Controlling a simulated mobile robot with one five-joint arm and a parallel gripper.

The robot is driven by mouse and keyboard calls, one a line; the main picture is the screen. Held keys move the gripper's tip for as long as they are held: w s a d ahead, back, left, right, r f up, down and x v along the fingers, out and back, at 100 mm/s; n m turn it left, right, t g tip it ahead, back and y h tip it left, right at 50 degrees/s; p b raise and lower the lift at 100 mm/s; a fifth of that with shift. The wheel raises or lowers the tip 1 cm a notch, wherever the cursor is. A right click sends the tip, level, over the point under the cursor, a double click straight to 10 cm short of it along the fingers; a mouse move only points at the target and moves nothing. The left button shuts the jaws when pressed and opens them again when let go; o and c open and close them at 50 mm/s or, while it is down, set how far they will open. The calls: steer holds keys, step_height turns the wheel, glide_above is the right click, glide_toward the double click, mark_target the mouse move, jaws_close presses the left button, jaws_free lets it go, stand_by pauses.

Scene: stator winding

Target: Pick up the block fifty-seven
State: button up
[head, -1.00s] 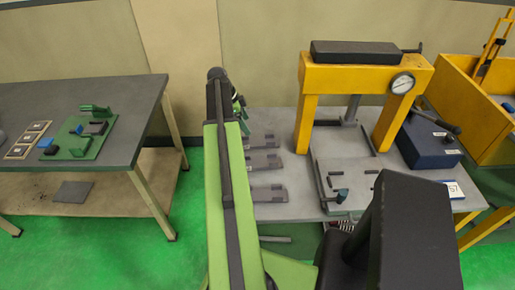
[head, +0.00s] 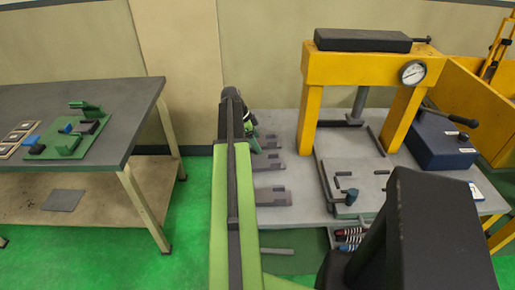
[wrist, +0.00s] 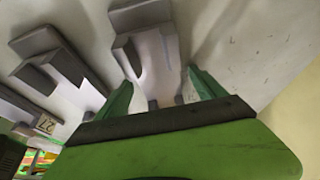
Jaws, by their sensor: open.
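Several flat grey notched blocks lie on the grey table, with one block (head: 270,195) in front and another block (head: 268,160) behind it. My gripper (head: 252,138) is over the farthest of them, partly hidden by my arm. In the wrist view my gripper (wrist: 163,92) is open, its two green fingers on either side of a grey block (wrist: 150,50); I cannot tell whether they touch it. More grey blocks (wrist: 60,65) lie to the left there. A small number tag (wrist: 45,124), perhaps 27, is at lower left. No 57 is clearly readable on any block.
A yellow press (head: 312,115) with a gauge stands on the right of the table. Red and dark coiled parts (head: 350,235) are at the front edge. Another table (head: 110,110) stands at left.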

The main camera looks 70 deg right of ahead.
jaws_close()
stand_by(0.5)
steer(key=shift+r, duration=0.1)
step_height(320, 180, up, 10)
steer(key=p, duration=1)
